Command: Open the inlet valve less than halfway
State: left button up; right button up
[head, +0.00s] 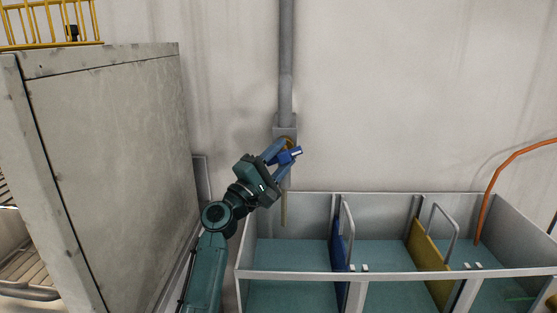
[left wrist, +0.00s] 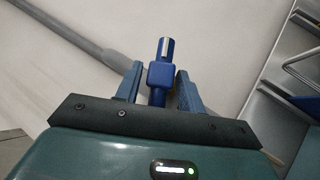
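The inlet valve sits low on a grey pipe against the wall; a bit of its brass-coloured body (head: 288,141) shows behind my gripper. Its blue lever (head: 291,156) is at my left gripper (head: 280,158). In the left wrist view the blue lever (left wrist: 160,76) stands between the two fingers of my left gripper (left wrist: 157,82). The fingers are apart on either side of it, with narrow gaps showing beside its shaft. Much of the valve is hidden by the gripper. My right gripper is in neither view.
The grey pipe (head: 286,60) runs up the wall. Below right is a grey-walled tank (head: 395,276) of teal liquid with blue (head: 337,246) and yellow (head: 428,260) dividers. An orange hose (head: 490,199) hangs at the right. A large grey cabinet (head: 112,165) stands left.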

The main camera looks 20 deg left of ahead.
pick_arm(q)
jog(key=b+v, duration=0.2)
jog(key=v, duration=1.1)
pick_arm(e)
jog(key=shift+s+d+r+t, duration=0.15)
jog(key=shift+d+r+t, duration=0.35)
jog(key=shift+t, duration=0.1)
pick_arm(q)
jog(key=shift+f, duration=0.1)
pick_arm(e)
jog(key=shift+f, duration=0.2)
